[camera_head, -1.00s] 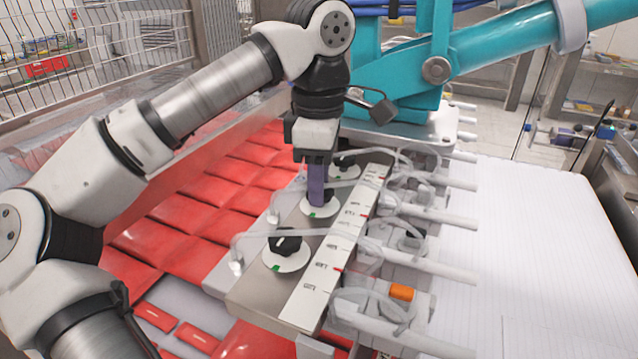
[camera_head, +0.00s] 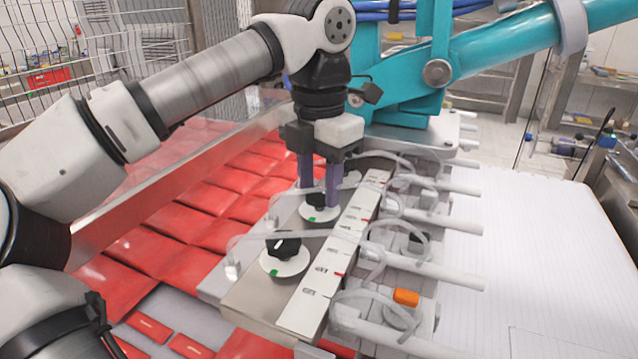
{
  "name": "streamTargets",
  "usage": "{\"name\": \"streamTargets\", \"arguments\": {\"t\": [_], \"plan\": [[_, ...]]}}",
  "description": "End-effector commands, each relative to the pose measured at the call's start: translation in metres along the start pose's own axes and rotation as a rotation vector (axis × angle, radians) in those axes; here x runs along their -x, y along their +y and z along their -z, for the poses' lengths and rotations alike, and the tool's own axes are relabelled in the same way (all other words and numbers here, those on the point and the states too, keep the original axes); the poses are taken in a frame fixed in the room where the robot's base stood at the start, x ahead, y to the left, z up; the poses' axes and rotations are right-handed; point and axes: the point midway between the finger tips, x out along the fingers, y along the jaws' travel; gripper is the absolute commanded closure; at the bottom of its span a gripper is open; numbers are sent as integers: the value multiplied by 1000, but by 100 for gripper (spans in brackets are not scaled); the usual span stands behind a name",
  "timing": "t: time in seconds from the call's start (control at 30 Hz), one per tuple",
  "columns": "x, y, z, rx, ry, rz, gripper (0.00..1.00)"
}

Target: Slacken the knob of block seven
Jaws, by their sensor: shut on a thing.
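My gripper (camera_head: 319,192) points straight down, with its two purple fingers on either side of the black middle knob (camera_head: 316,201). It is shut on this knob, which is partly hidden by the fingers. A white round dial (camera_head: 319,214) with a green mark lies under the knob. A second black knob (camera_head: 283,245) with a pale pointer sits nearer, on its own white dial with a green mark. Both are on a metal block row (camera_head: 252,297) beside a white label strip (camera_head: 310,292). The labels are too small to read, so I cannot tell which block is seven.
Clear hoses (camera_head: 375,255) and white tubes (camera_head: 450,268) run close to the right of the knobs. An orange piece (camera_head: 405,297) sits among them. Red packs (camera_head: 190,240) lie on the left. A teal arm (camera_head: 400,75) stands behind my gripper.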

Motion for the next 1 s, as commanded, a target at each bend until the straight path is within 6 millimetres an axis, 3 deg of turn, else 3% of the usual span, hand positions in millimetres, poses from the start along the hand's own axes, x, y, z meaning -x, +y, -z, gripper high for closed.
{"name": "streamTargets", "arguments": {"t": [0.5, 1.0], "plan": [[1, 0, 0, 378, -2, -2, 86], [1, 0, 0, 470, -4, -1, 86]]}}
